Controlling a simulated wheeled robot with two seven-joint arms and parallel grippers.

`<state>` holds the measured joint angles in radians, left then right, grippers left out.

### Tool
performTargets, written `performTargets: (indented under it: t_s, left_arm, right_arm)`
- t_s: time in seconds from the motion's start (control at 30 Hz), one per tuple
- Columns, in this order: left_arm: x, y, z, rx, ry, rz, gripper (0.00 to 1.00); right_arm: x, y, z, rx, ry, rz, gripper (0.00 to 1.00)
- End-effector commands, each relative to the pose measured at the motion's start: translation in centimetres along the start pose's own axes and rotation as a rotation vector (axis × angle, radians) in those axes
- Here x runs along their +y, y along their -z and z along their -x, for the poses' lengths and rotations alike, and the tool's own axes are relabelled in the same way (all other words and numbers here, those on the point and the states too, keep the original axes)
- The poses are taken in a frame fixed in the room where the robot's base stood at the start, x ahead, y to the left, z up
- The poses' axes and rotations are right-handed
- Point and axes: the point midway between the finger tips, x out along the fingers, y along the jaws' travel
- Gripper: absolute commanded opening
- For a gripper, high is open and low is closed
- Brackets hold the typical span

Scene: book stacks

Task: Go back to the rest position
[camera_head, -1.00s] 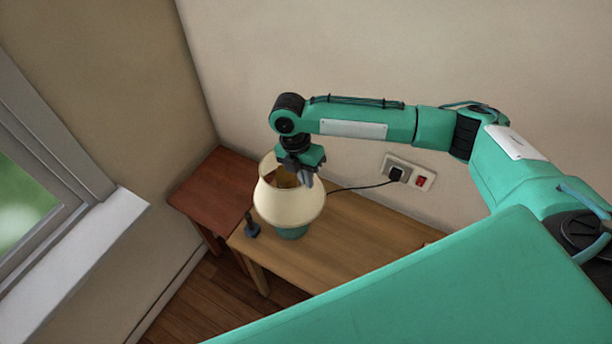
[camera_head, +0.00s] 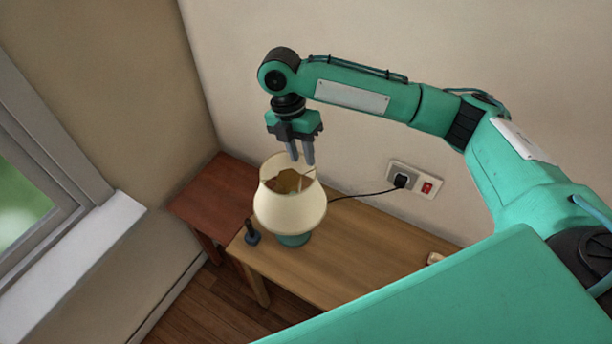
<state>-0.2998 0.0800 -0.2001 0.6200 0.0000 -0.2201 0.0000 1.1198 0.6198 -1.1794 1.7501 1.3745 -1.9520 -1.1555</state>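My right gripper (camera_head: 301,160) hangs from the arm that comes in from the right. Its two fingers point down, a little apart, with nothing between them, just above the back rim of the lamp's shade. The table lamp (camera_head: 290,212) has a cream shade, open at the top, and a teal base (camera_head: 293,240). It stands upright on the light wooden table. My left gripper does not show.
The light wooden table (camera_head: 350,245) stands against the wall beside a reddish-brown table (camera_head: 215,198). A small dark object (camera_head: 253,236) stands left of the lamp. A cord runs to the wall socket (camera_head: 411,180). A window (camera_head: 40,190) is at left.

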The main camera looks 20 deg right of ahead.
Motion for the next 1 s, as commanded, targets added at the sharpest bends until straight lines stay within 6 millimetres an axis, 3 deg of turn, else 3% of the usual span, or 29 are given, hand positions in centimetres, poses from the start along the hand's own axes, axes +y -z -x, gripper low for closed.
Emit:
performTargets:
  t_s: [0.2, 0.57, 1.0]
  left_arm:
    - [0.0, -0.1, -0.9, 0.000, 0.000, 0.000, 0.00]
    - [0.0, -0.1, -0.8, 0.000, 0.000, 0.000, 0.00]
    - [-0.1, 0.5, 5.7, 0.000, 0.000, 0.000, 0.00]
  right_arm:
    - [0.1, 0.0, 3.3, -0.001, -0.001, 0.000, 0.29]
    - [-0.1, 0.0, 4.6, 0.000, 0.001, 0.000, 0.29]
    - [-1.6, 0.3, 11.0, 0.000, 0.001, 0.000, 0.29]
